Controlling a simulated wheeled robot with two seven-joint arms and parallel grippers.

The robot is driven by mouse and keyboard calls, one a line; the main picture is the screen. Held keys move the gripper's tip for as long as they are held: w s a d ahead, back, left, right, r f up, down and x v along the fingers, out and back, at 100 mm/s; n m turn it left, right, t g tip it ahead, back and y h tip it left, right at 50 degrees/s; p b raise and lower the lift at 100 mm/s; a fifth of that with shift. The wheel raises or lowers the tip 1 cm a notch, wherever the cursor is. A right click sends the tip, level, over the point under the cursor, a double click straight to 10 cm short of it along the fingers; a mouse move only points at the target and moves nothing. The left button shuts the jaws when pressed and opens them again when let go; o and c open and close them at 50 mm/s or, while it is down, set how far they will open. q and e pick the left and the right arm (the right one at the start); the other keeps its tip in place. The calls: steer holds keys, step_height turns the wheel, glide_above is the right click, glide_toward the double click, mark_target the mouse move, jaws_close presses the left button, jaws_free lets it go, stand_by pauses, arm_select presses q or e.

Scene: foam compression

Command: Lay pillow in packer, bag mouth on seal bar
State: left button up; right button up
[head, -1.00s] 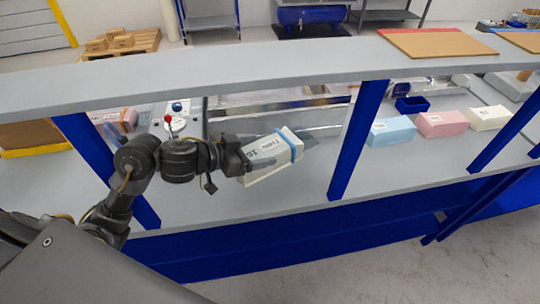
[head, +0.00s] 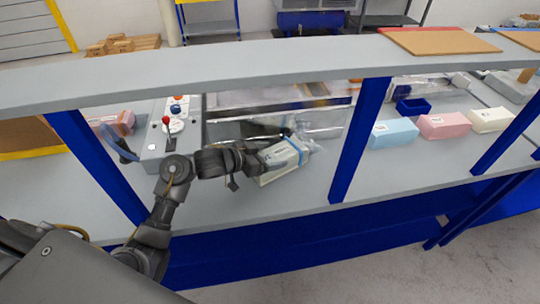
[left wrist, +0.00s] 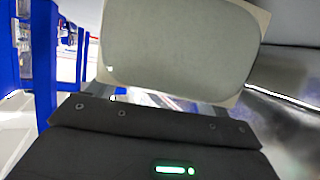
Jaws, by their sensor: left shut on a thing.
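The pillow (head: 283,154) is a white block with printed text, a blue band and clear bag film at its right end. My left gripper (head: 262,160) is shut on its left end and holds it tilted at the front of the packer. The packer (head: 155,150) has a grey control box with a red-knobbed lever and a shiny metal chamber (head: 270,98). The bag mouth (head: 310,146) points up and right, near the chamber's front metal edge; whether they touch is unclear. In the left wrist view the pale pillow (left wrist: 180,45) fills the top middle. My right gripper is out of view.
A blue post (head: 360,140) stands just right of the pillow, and another (head: 95,165) stands left. A grey shelf (head: 250,65) runs above. Blue (head: 394,132), pink (head: 443,125) and white (head: 492,119) blocks lie on the bench to the right. A blue bin (head: 412,108) sits behind them.

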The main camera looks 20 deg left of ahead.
arm_select(q)
steer(key=shift+f, duration=0.2)
steer(key=shift+f, duration=0.15)
steer(key=o, duration=1)
steer(key=shift+r, duration=0.2)
